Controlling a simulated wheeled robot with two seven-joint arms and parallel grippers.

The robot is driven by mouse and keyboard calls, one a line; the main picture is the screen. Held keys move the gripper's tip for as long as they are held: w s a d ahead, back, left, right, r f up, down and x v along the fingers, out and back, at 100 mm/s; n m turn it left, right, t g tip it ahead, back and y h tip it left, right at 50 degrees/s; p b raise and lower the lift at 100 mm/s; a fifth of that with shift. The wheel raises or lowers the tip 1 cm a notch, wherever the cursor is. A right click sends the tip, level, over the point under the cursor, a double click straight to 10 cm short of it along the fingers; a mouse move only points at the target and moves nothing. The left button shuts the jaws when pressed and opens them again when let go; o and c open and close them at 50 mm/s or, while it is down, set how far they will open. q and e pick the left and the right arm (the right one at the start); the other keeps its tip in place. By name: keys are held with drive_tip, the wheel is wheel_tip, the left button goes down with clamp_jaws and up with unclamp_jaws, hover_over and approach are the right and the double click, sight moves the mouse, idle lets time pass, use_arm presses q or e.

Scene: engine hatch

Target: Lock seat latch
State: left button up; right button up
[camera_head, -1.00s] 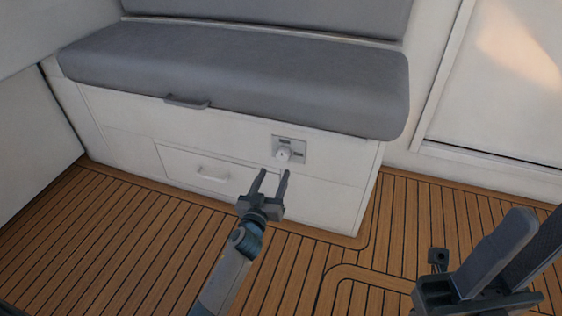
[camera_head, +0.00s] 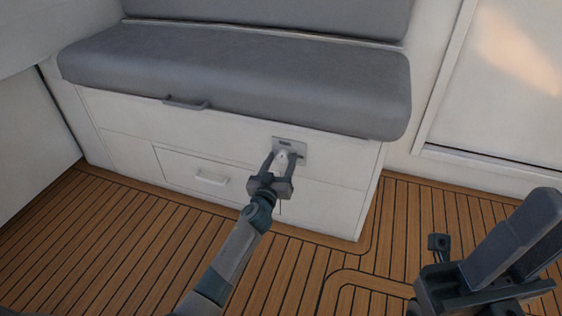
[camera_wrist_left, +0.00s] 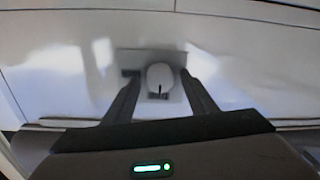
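The seat latch is a round white knob (camera_wrist_left: 160,76) on a small grey plate (camera_head: 291,143) on the front of the seat base, near its right end. In the left wrist view the knob has a dark mark pointing down. My left gripper (camera_head: 282,157) is at the latch with its fingers apart, one on each side of the knob. In the left wrist view the fingertips (camera_wrist_left: 161,80) flank the knob with a visible gap on both sides. My right gripper (camera_head: 522,240) is large at the lower right, its fingers seen side-on; the gap between them is unclear.
A grey seat cushion (camera_head: 235,80) with a pull handle (camera_head: 186,103) overhangs the latch from above. A drawer with a handle (camera_head: 212,179) lies to the left of the latch. The striped wooden floor (camera_head: 120,230) is clear. A white panel (camera_head: 500,90) stands at the right.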

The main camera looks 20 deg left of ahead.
use_arm(q)
drive_tip(key=c, duration=1)
drive_tip(key=shift+m, duration=0.4)
drive_tip(key=m, duration=0.2)
drive_tip(key=shift+m, duration=0.3)
drive_tip(key=m, duration=0.5)
drive_tip(key=shift+d+f+m, duration=0.1)
drive_tip(key=shift+f+m, duration=0.05)
drive_tip(key=shift+m, duration=0.15)
drive_tip(key=m, duration=0.4)
drive_tip(key=shift+m+h, duration=0.3)
drive_tip(key=shift+h, duration=0.1)
drive_tip(key=m, duration=0.5)
drive_tip(key=shift+f+t, duration=0.1)
drive_tip(key=shift+t, duration=0.2)
